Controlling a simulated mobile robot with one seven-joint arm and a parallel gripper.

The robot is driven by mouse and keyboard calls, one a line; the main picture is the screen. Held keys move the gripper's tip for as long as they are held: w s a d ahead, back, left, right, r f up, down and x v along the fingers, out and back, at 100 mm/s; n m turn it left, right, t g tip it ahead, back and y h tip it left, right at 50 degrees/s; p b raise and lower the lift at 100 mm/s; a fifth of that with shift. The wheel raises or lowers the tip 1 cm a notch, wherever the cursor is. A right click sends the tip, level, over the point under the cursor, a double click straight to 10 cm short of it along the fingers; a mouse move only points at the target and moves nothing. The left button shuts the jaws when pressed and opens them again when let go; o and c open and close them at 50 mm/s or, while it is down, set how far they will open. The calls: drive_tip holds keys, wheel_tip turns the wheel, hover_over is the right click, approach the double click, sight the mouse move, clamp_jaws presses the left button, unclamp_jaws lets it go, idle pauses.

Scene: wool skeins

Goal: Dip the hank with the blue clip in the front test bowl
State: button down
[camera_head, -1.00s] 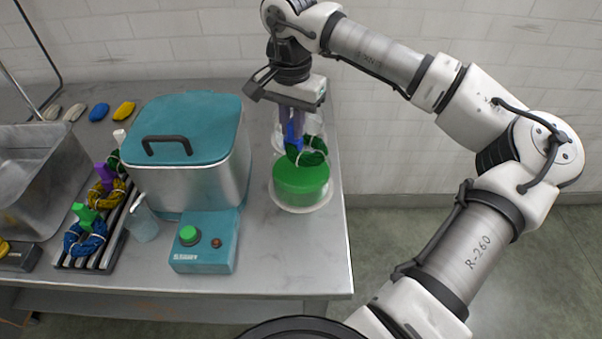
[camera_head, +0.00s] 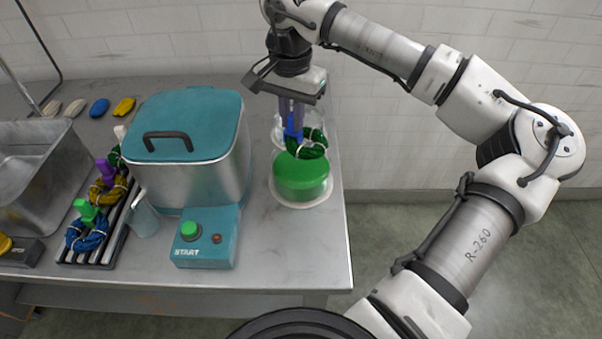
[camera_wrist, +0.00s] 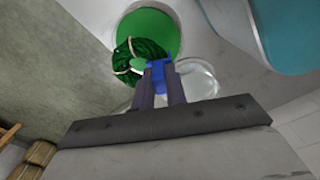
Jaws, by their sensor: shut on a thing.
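My gripper (camera_head: 292,122) is shut on the blue clip (camera_head: 293,132) of a dark green hank (camera_head: 311,147). The hank hangs from the clip at the back edge of the front bowl (camera_head: 302,196), which holds bright green content (camera_head: 302,178). In the wrist view the gripper (camera_wrist: 160,82) holds the clip (camera_wrist: 157,70), and the hank (camera_wrist: 145,48) overlaps the side of the green disc (camera_wrist: 162,25). I cannot tell whether the hank touches the green content. A clear glass bowl (camera_wrist: 199,82) sits behind, partly hidden by the gripper and hank.
A teal-lidded steel vat (camera_head: 190,130) stands left of the bowls, with a START button box (camera_head: 205,240) before it. A rack (camera_head: 100,256) holds other clipped hanks. A steel basin (camera_head: 30,165) is at far left. The table's right edge is close to the bowls.

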drive_tip(key=shift+r+p, duration=1)
drive_tip(key=shift+r, duration=0.6)
